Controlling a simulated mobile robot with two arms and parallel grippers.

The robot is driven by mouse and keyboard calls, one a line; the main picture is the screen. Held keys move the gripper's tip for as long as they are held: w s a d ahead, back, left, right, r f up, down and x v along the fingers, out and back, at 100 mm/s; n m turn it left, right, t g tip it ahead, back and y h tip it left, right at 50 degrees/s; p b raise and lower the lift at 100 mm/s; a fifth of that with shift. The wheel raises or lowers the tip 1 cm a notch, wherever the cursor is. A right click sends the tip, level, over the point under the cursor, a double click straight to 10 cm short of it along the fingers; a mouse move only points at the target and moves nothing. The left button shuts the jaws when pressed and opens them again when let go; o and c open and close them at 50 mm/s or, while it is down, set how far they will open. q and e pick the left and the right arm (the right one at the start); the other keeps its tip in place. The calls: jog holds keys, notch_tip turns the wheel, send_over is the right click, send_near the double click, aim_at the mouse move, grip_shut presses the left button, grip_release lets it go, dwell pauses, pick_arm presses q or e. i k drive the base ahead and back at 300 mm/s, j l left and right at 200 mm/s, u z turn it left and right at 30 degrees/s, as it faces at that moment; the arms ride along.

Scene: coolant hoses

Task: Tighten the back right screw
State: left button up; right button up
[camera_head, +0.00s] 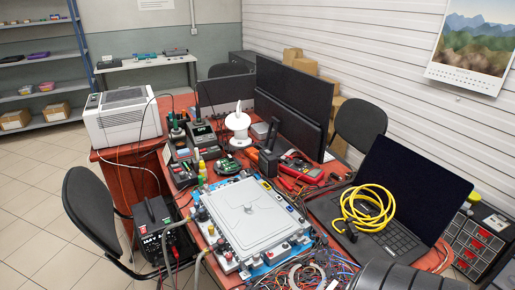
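A light grey flat unit (250,218) with a raised pattern on its lid lies on a blue board on the red table, with fittings and knobs around its edges. Its back right corner is in view, but the screws there are too small to make out. No screwdriver can be told apart for sure. Neither of my grippers is in view. A dark ribbed cylinder at the bottom right edge may be part of my own arm.
A laptop (405,185) with a coiled yellow cable (367,208) on it stands right of the unit. Tangled wires (300,275) lie in front. Soldering gear, a red multimeter (300,168) and monitors (292,95) stand behind. A black chair (92,205) is at left.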

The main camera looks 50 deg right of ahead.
aim_at(299, 231)
jog(key=z, duration=1.45)
